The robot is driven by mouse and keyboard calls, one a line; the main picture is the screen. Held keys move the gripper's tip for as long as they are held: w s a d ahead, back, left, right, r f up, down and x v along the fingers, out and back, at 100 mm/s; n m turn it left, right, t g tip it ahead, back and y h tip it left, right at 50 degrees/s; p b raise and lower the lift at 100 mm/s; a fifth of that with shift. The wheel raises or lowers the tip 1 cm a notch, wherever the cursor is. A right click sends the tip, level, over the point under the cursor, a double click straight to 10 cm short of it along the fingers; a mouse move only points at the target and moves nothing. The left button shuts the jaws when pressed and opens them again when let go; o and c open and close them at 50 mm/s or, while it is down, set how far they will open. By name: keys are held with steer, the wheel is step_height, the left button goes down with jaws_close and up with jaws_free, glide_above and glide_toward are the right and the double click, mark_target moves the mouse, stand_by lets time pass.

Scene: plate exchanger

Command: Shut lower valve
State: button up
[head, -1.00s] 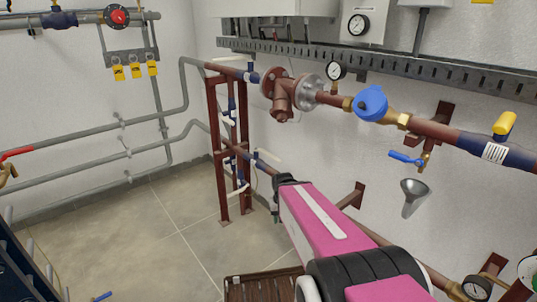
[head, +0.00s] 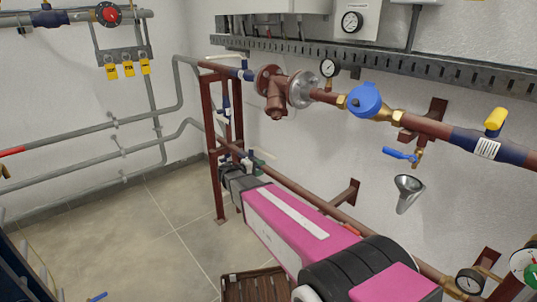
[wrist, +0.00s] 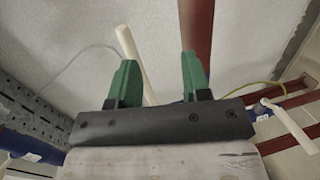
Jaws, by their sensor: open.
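In the wrist view my gripper (wrist: 160,62) is open, its two green fingers pointing up in the picture. A long white valve lever (wrist: 135,55) runs close along the inner side of the left finger, its lower part in the gap. I cannot tell if they touch. A blue valve body (wrist: 258,109) shows right of the fingers. In the head view the lower blue valve (head: 247,163) sits on the lower brown pipe by the red frame, just beside the end of my arm. My gripper is mostly hidden there.
The red frame (head: 213,150) stands left of my arm, with an upper blue valve (head: 247,75) above. A brown pipe (wrist: 197,28) rises behind the right finger. A second white handle (wrist: 303,140) shows at right. The tiled floor (head: 150,230) at left is clear.

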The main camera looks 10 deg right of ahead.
mark_target(264, 154)
steer(key=w+a+r+n+t+h, duration=0.1)
steer(key=w+a+r+t, duration=0.1)
steer(key=w+a+r, duration=0.15)
steer(key=x, duration=1)
steer(key=shift+w+d+f, duration=0.1)
steer(key=shift+d+f, duration=0.15)
jaws_close()
